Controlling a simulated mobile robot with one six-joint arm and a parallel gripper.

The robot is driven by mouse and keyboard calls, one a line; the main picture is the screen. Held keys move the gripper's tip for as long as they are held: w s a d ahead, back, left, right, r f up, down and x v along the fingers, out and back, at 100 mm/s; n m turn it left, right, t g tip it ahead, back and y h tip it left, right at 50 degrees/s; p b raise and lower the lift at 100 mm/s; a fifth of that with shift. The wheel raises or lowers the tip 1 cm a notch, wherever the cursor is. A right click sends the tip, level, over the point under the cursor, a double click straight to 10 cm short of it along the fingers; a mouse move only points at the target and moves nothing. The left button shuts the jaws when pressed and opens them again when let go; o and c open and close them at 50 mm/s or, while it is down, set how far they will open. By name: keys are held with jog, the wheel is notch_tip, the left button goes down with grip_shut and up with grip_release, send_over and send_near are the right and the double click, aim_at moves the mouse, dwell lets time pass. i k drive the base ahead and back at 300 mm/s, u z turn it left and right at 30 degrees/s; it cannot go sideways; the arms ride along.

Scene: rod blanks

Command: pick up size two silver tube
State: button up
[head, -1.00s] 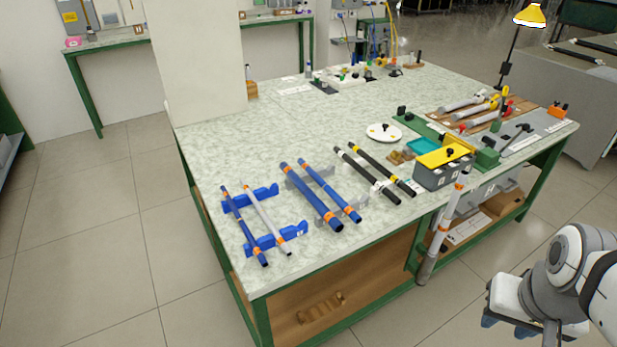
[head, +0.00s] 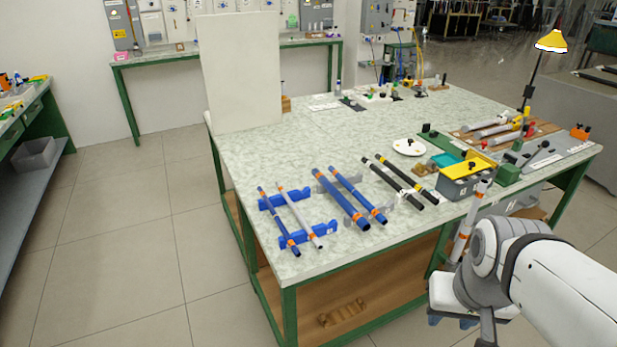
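A thin silver tube with an orange band (head: 299,218) lies on the blue rack (head: 272,201) at the table's near left, beside a thin blue tube (head: 279,222). More silver tubes (head: 492,129) lie on a wooden board at the back right. I cannot read which is size two. My gripper (head: 455,320) is low at the lower right, in front of the table; its fingers are mostly hidden, so its opening does not show.
Thicker blue tubes (head: 348,201) and black tubes (head: 400,181) lie on grey supports. The floor left of the table (head: 150,235) is clear.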

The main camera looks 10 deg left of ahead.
aim_at(317, 242)
jog(key=u, duration=0.1)
jog(key=i, duration=1)
jog(key=u, duration=0.05)
